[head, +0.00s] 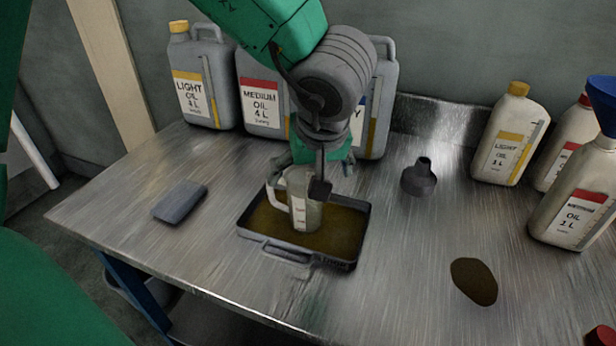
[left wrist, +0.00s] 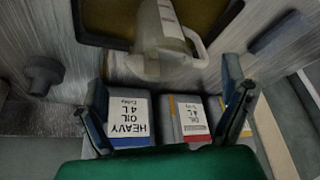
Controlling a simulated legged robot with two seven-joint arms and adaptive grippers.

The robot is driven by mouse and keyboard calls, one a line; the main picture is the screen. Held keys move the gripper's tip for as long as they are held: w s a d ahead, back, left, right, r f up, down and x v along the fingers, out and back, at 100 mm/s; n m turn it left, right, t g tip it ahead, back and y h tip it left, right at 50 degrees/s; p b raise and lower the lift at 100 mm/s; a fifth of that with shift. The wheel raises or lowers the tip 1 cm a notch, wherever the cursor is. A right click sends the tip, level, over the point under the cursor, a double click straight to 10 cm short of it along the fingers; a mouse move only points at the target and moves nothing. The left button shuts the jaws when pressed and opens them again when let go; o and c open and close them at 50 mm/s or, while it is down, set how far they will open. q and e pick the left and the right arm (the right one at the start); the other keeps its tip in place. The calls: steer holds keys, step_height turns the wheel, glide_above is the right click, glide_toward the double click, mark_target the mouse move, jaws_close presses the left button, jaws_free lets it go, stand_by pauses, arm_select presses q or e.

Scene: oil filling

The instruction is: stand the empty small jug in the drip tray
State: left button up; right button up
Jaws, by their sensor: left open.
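The small jug (head: 304,213), pale and translucent with red marks and a handle on its left, stands upright inside the drip tray (head: 283,245). The dark rectangular tray has a brown, oily-looking floor. My left gripper (head: 318,178) is open just behind and above the jug, and its wrist and fingers hide part of the jug's top. In the left wrist view the jug (left wrist: 160,40) lies ahead of the spread fingers (left wrist: 165,75), with nothing gripped between them. The tray (left wrist: 95,38) shows around it. My right gripper is not in view.
Large oil cans (head: 203,85) line the back behind my arm. Smaller oil bottles (head: 508,140) and a blue funnel (head: 604,95) stand at right. A dark grey spouted piece (head: 419,180), a grey flat block (head: 180,202) and a dark oil spot (head: 474,281) are on the metal bench.

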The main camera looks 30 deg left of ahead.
arm_select(q)
steer(key=p+v, duration=0.1)
steer(key=v, duration=0.4)
steer(key=shift+f, duration=0.1)
steer(key=shift+w, duration=0.1)
